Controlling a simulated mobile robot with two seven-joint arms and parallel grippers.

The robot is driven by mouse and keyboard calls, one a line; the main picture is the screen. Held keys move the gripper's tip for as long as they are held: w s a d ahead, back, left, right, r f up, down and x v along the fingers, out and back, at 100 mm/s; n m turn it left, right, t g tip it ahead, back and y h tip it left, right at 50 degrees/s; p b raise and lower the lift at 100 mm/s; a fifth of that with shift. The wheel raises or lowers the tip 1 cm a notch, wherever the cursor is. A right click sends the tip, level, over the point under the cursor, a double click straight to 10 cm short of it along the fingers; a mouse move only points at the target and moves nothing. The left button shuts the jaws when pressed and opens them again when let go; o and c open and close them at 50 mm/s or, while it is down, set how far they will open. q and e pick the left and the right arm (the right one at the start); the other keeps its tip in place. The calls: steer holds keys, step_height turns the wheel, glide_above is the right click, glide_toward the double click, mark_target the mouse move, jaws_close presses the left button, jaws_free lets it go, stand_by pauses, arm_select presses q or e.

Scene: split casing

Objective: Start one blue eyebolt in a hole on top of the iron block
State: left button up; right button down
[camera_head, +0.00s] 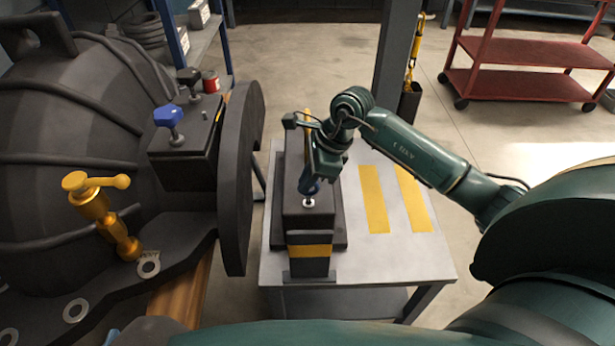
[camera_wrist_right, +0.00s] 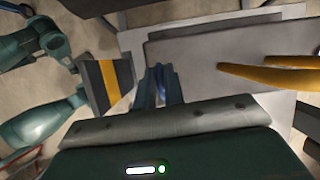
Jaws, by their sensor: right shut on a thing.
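The iron block (camera_head: 307,225) stands on the grey table, dark with a yellow band on its near end. My right gripper (camera_head: 311,184) is above the block's top, pointing down and shut on a blue eyebolt (camera_head: 313,189). A pale metal end (camera_head: 308,202) shows just below the blue part, at the block's top; I cannot tell whether it sits in a hole or only touches. In the right wrist view a blue sliver of the eyebolt (camera_wrist_right: 161,82) shows between the dark fingers. The fingers hide most of it. My left gripper is not in view.
The large dark casing (camera_head: 80,110) with a round flange (camera_head: 240,170) stands close left of the table. A blue-headed bolt (camera_head: 168,117) stands on its ledge. Yellow stripes (camera_head: 375,200) mark the bare table on the right. A red cart (camera_head: 520,55) stands behind.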

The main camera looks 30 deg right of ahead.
steer(key=shift+f+b, duration=0.45)
steer(key=shift+f, duration=0.15)
